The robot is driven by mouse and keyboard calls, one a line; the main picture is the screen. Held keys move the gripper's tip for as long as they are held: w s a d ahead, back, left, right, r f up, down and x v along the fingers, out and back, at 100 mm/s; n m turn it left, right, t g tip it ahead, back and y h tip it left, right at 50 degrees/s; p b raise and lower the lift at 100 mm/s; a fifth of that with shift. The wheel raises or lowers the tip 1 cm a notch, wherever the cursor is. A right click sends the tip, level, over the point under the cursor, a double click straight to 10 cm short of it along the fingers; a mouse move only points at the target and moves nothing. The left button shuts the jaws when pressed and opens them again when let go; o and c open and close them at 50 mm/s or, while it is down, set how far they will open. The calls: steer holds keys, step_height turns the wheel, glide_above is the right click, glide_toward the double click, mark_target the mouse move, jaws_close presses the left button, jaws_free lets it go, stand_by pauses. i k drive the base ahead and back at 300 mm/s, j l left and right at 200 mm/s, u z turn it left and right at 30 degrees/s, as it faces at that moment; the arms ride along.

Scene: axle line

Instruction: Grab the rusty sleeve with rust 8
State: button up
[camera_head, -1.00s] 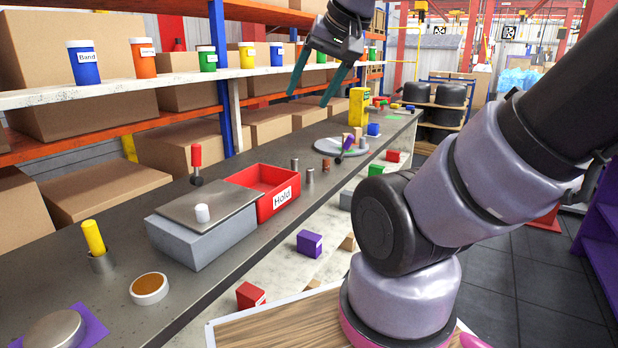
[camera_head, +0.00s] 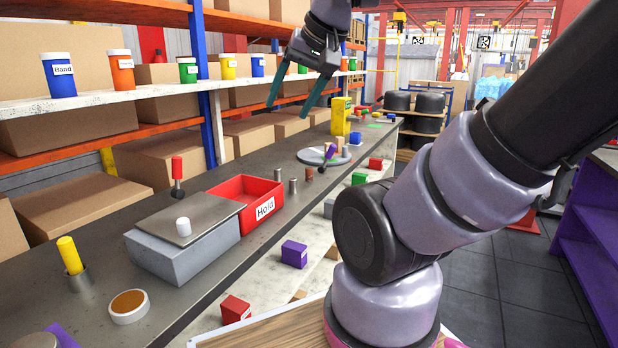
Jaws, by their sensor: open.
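A small rusty brown sleeve (camera_head: 309,174) stands upright on the grey workbench (camera_head: 345,178), to the right of the red Hold bin (camera_head: 258,193). Two grey metal sleeves stand beside it, one farther left (camera_head: 279,173) and one nearer (camera_head: 292,186). My gripper (camera_head: 288,108) hangs high above the bench with its dark green fingers spread and nothing between them. The fingers appear above the sleeves in the picture and well apart from them. The sleeve's rust number cannot be read.
A grey box with a metal plate (camera_head: 190,220) and a red-handled tool (camera_head: 177,178) are left of the bin. A round grey plate (camera_head: 312,155) holding small parts and a yellow box (camera_head: 340,116) stand beyond the sleeves. A shelf with labelled cups (camera_head: 60,75) runs behind.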

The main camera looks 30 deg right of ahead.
mark_target(308, 170)
steer(key=i+l+z, duration=0.35)
steer(key=i+l, duration=0.2)
steer(key=i+l+z, duration=0.35)
steer(key=i, duration=0.25)
